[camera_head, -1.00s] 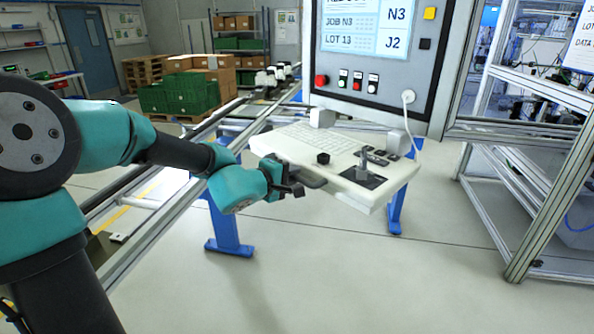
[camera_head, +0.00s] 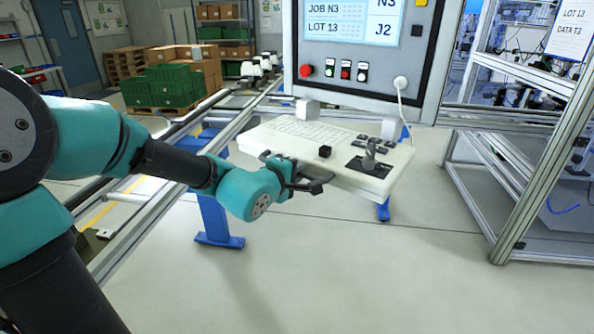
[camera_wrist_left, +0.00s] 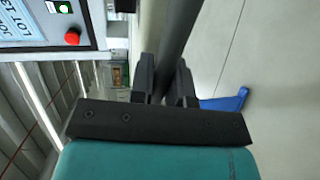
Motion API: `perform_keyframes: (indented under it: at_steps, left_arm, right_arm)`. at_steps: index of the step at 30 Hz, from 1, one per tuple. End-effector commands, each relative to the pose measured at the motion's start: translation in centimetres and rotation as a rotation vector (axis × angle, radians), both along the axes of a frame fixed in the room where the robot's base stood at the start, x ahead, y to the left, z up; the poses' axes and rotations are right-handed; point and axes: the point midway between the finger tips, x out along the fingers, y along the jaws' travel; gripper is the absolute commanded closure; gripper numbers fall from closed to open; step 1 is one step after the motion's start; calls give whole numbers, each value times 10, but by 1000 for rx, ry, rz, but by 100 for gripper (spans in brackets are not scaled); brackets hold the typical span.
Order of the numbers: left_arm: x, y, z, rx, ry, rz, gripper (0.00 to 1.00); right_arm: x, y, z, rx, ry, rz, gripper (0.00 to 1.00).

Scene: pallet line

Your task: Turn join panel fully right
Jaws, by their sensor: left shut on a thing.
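The join panel (camera_head: 272,62) is a grey-framed console with a lit screen and coloured buttons, at the top centre of the head view. Its white keyboard shelf (camera_head: 352,181) juts toward me below the screen, slightly angled. A dark handle (camera_head: 317,184) sticks out at the shelf's front edge. My left gripper (camera_head: 292,180) is at the handle's left part, shut on it. In the left wrist view the handle bar (camera_wrist_left: 178,42) passes between the two dark fingers (camera_wrist_left: 166,84). The panel's screen shows there at upper left (camera_wrist_left: 35,25). My right gripper is out of view.
The shelf carries a keyboard, a black knob (camera_head: 325,152) and a small lever (camera_head: 369,153). A metal rack (camera_head: 545,170) stands at right. A conveyor rail (camera_head: 165,215) with a blue leg (camera_head: 215,220) runs at left. The floor in front is clear.

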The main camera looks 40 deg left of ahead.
Motion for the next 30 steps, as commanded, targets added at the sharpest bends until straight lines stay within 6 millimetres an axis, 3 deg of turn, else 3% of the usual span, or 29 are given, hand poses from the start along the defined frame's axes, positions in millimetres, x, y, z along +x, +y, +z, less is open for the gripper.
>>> perform_keyframes:
  at_steps: [2, 3, 10, 22, 30]
  left_arm:
    - [1, 2, 5, 3, -14, 4, 100]
    - [1, 2, 5, 3, -14, 4, 81]
    - [1, 1, 3, 1, -7, 3, 59]
    - [-5, 1, 2, 1, -2, 2, 58]
    - [-31, -1, 7, 2, -3, 3, 58]
  right_arm:
    - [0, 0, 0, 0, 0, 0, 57]
    - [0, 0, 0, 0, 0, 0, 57]
    - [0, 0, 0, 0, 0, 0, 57]
    - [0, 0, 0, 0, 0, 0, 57]
    - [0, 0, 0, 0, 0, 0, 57]
